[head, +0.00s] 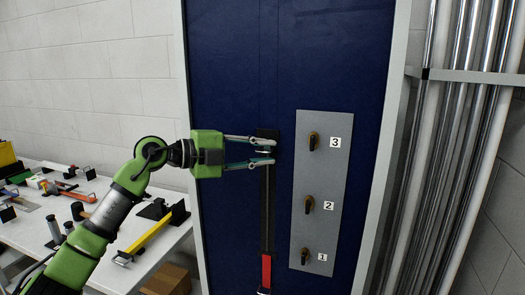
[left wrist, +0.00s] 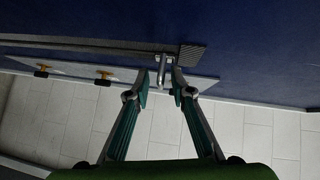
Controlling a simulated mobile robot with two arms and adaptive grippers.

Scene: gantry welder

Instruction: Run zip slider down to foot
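A dark vertical zip strip (head: 265,205) runs down the blue panel (head: 225,60), with a red section (head: 266,270) at its lower end. The metal zip slider (left wrist: 162,68) sits near the strip's top end, its pull sticking out towards my left gripper (head: 273,152). In the left wrist view my gripper (left wrist: 161,82) has its fingertips on either side of the pull, with small gaps showing. It is open around the pull. In the head view the fingers partly hide the slider. My right gripper is not in view.
A grey plate (head: 321,230) with several knobs, numbered 1 to 3, is close to the right of the strip. A white table (head: 100,215) with tools stands at the left. Metal pipes (head: 455,150) stand upright at the right. A cardboard box (head: 168,280) is low beside the panel.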

